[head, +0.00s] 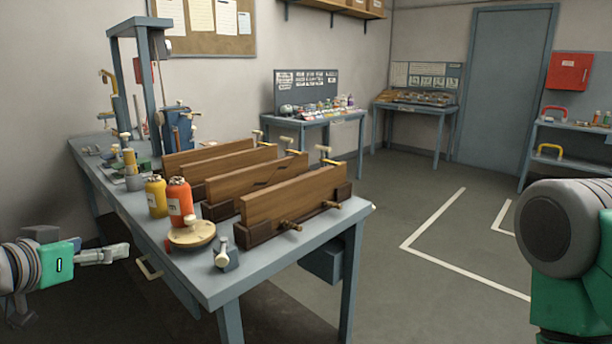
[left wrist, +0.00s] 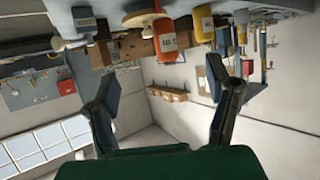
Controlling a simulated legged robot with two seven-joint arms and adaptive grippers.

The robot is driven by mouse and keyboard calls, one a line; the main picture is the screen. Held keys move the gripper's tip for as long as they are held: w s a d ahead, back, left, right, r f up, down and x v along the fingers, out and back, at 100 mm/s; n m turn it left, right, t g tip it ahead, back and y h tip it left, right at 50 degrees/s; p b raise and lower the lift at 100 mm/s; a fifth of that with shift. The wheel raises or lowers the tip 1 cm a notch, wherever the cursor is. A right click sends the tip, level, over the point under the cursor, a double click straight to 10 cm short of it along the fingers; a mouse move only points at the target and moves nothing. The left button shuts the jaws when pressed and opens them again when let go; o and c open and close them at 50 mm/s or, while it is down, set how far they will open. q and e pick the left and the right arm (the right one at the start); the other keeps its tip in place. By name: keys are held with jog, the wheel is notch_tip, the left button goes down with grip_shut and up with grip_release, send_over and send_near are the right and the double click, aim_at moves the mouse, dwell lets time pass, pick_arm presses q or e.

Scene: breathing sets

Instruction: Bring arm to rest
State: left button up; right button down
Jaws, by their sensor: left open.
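My left gripper (head: 116,253) comes in from the left in the head view, beside the workbench's left side and apart from it. In the left wrist view its two dark fingers (left wrist: 163,98) stand wide apart with nothing between them. The wrist picture is upside down, with the bench items along its top edge. A green and grey part of my right arm (head: 570,255) shows at the right edge of the head view. My right gripper is out of sight.
The workbench (head: 290,262) carries wooden boards (head: 295,195) in clamps, an orange bottle (head: 180,202), a yellow bottle (head: 156,197) and a round wooden disc (head: 192,234). Side tables stand at the back. The floor (head: 420,280) right of the bench is clear.

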pick_arm(q)
jog(key=s+d+f+g, duration=0.2)
jog(key=s+f+g, duration=0.1)
jog(key=f, duration=0.7)
jog(key=s+d+f+g, duration=0.2)
jog(key=s+f+g, duration=0.15)
jog(key=f, duration=0.65)
jog(key=s+d+f+g, duration=0.2)
jog(key=s+f+g, duration=0.1)
jog(key=s+f, duration=0.5)
jog(key=s+d+f+g, duration=0.3)
jog(key=s+f, duration=0.5)
jog(key=s, duration=0.4)
jog(key=shift+s+d+f+y, duration=0.25)
jog(key=shift+d+f+y, duration=0.05)
jog(key=shift+d+y, duration=0.1)
jog(key=shift+a, duration=0.1)
